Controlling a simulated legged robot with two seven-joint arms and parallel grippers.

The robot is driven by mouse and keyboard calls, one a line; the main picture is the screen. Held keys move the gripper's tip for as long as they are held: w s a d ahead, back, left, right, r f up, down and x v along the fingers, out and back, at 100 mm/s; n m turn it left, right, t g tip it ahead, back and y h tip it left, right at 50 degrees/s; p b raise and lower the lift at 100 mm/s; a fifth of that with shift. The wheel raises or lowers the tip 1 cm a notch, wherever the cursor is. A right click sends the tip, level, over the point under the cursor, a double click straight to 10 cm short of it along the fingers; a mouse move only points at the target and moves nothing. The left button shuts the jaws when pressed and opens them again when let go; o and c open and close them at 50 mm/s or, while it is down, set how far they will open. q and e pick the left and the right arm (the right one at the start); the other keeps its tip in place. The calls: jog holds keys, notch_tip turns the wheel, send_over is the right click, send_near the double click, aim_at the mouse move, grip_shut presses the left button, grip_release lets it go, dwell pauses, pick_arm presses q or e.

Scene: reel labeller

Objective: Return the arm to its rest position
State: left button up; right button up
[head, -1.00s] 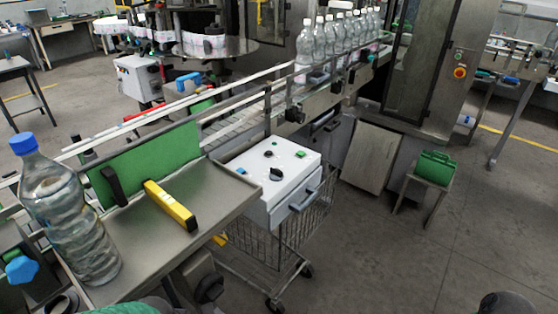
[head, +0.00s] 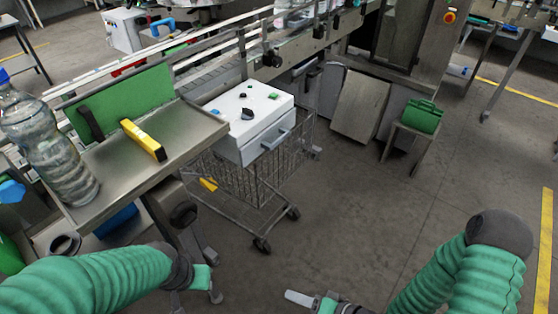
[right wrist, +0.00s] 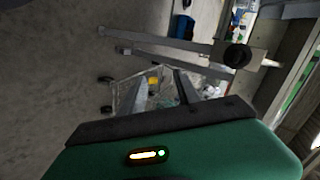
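My right arm (head: 465,270), in a green sleeve, is bent low at the right of the head view. Its gripper (head: 302,298) is over the floor at the bottom edge, mostly cut off, and touches nothing visible. In the right wrist view, two grey fingers (right wrist: 158,88) stand apart with nothing held between them. My left arm (head: 95,280) comes in from the lower left. The left gripper (head: 203,278) is in front of and below the steel shelf (head: 185,135); its fingers cannot be made out.
A bottle (head: 50,150) and a yellow-black tool (head: 143,139) are on the shelf. A white control box (head: 245,118) sits on a wire trolley (head: 245,188). A green case (head: 421,116) is on a stool (head: 405,145). The floor in the middle and right is clear.

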jog(key=w+d+n+g+h, duration=0.25)
jog(key=d+h, duration=0.55)
jog(key=d, duration=0.6)
jog(key=s+r+g+h, duration=0.1)
jog(key=s+r, duration=0.2)
jog(key=r, duration=0.9)
jog(key=shift+s+d+h, duration=0.2)
jog(key=shift+d+h, duration=0.15)
jog(key=shift+h, duration=0.05)
jog(key=shift+a+r, duration=0.15)
jog(key=shift+a, duration=0.15)
jog(key=shift+d, duration=0.2)
